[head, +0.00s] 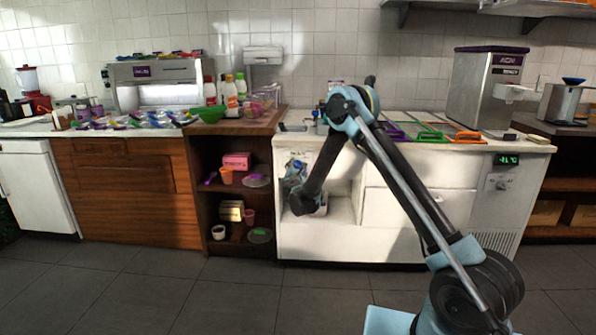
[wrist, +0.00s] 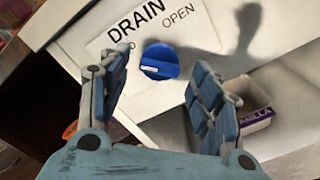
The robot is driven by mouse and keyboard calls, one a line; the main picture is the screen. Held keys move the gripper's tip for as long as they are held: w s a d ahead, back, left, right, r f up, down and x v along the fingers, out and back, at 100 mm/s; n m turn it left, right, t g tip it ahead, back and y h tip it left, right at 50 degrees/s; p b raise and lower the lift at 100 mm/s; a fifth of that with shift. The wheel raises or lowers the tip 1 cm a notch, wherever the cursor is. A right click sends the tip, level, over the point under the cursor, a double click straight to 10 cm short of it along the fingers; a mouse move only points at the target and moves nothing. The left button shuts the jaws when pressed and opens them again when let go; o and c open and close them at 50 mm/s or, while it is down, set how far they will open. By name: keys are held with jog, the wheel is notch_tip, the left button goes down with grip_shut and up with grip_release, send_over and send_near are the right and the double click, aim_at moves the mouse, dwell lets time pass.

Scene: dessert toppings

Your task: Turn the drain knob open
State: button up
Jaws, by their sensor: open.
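The drain knob (wrist: 159,61) is a round blue knob with a white mark on the white cabinet front, below a label (wrist: 150,25) reading DRAIN and OPEN. Part of the label next to the knob is partly hidden. My gripper (wrist: 160,82) is open, with its blue padded fingers to the left and right of the knob in the wrist view. I cannot tell whether either finger touches the knob. In the head view my gripper (head: 295,172) is at the left part of the white cabinet, and the knob is not clearly visible there.
A container with a purple label (wrist: 254,103) stands in the open niche to the right in the wrist view. Wooden shelves (head: 203,208) with cups and boxes stand left of the white cabinet (head: 390,237). The grey tiled floor in front is clear.

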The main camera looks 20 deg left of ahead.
jog(key=shift+x, duration=0.8)
jog(key=c, duration=1.1)
jog(key=shift+o, duration=0.2)
jog(key=shift+d, duration=0.1)
